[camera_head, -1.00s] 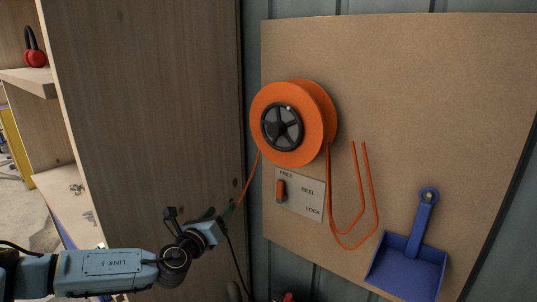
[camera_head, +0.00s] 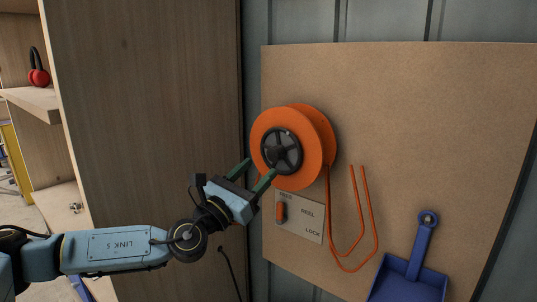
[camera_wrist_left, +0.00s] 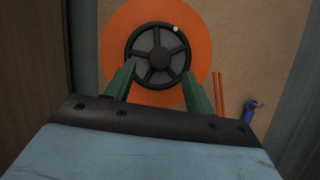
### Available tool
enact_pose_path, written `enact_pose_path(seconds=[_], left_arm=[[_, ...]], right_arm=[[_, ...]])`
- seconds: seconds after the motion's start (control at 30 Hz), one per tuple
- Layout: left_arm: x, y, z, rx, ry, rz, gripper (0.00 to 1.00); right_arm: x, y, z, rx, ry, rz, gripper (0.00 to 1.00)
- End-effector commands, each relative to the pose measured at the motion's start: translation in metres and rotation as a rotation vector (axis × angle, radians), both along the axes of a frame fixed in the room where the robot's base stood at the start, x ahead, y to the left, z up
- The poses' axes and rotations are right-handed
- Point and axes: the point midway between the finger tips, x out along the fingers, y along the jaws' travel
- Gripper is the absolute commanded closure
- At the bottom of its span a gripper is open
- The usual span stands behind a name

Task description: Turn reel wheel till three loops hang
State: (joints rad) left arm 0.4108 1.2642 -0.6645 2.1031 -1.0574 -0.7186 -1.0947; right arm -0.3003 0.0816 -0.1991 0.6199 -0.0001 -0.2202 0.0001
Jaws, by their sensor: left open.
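The orange reel (camera_head: 318,122) is mounted on the brown board, with a dark spoked wheel (camera_head: 282,151) at its centre. The wheel (camera_wrist_left: 160,54) also shows in the left wrist view, with a small pale knob (camera_wrist_left: 176,29) at its upper right rim. My left gripper (camera_head: 261,167) is open, its green fingers pointing at the reel's lower left; in the wrist view they appear across the wheel's lower edge. Contact cannot be told. Orange cord (camera_head: 374,225) hangs in a long loop right of the reel. My right gripper is not in view.
Below the reel is a plate (camera_head: 310,222) marked FREE, REEL and LOCK; its orange lever (camera_head: 281,212) is by FREE. A blue dustpan (camera_head: 408,280) hangs at lower right. A wooden cabinet (camera_head: 150,100) stands close on the left. A dark cable (camera_head: 230,270) hangs below my gripper.

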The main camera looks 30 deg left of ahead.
Motion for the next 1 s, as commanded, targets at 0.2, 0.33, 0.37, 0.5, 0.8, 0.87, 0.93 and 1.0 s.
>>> enact_pose_path(seconds=[0.2,0.33,0.37,0.5,0.8,0.87,0.93,1.0], left_arm=[[0.032,-0.004,0.015,-0.002,-0.002,0.001,0.46],[0.043,-0.005,0.018,-0.002,0.000,0.001,0.46],[0.044,-0.005,0.019,-0.001,0.000,0.001,0.46],[0.048,-0.006,0.019,-0.001,0.002,0.000,0.46],[0.048,-0.006,0.019,-0.001,0.002,0.000,0.56],[0.048,-0.006,0.019,0.000,0.002,0.000,0.64],[0.048,-0.005,0.019,0.000,0.002,0.000,0.73],[0.048,-0.005,0.019,0.000,0.002,0.001,0.83]], right_arm=[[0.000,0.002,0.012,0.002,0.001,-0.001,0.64],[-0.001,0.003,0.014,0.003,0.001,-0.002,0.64],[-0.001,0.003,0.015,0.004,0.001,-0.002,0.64],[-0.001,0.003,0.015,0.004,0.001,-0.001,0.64],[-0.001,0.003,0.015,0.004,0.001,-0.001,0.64],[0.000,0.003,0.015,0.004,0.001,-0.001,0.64],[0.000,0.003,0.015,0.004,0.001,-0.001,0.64],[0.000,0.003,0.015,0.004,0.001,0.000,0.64]])
